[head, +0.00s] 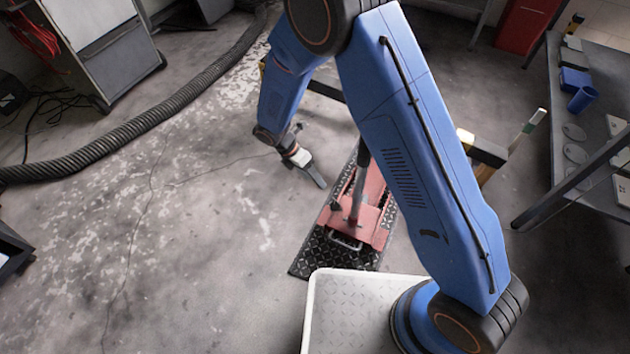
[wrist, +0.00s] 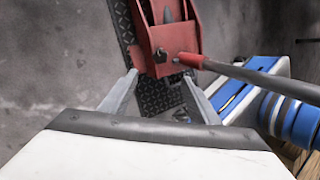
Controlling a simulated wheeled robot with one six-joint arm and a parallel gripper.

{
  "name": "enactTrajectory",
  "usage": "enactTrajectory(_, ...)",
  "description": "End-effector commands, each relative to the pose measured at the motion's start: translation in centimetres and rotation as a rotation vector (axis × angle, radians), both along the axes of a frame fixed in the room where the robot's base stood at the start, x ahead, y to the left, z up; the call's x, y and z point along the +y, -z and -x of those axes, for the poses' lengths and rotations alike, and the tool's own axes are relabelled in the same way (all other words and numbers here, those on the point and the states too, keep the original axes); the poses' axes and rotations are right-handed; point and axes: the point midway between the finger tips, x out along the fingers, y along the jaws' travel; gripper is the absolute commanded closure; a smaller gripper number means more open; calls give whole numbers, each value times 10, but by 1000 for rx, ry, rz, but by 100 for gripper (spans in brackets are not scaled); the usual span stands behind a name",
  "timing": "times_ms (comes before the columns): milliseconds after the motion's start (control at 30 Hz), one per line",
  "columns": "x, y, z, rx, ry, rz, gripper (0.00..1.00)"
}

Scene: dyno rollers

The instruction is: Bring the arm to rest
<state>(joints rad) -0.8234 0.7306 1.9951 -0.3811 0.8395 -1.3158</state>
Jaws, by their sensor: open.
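My gripper (head: 314,174) hangs from my blue arm with its fingers pointing down toward the floor, left of a red jack-like tool (head: 373,228). In the wrist view my gripper (wrist: 159,76) shows two grey fingers spread apart with nothing held between them. The red tool (wrist: 172,38) appears beyond the fingertips there, with a grey lever and a red end. I cannot tell from the wrist view whether a finger touches it. In the head view the gripper looks apart from it.
The red tool lies on a black diamond-plate strip (head: 315,255). A thick black hose (head: 130,133) crosses the floor at left, near a grey cabinet (head: 95,45). A dark workbench (head: 585,95) with blue cups stands at right. The left floor is mostly clear.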

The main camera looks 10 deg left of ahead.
Motion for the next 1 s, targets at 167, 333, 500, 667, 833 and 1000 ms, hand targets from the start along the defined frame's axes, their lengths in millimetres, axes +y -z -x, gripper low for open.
enactTrajectory(167, 0, 0, 0, 0, 0, 0, 44)
enactTrajectory(333, 0, 0, 0, 0, 0, 0, 44)
enactTrajectory(500, 0, -1, 0, -1, 2, 0, 44)
enactTrajectory(667, -8, -19, -6, -25, 51, -17, 44)
enactTrajectory(833, -32, -66, -18, -91, 199, -56, 44)
enactTrajectory(1000, -62, -118, -26, -166, 372, -100, 44)
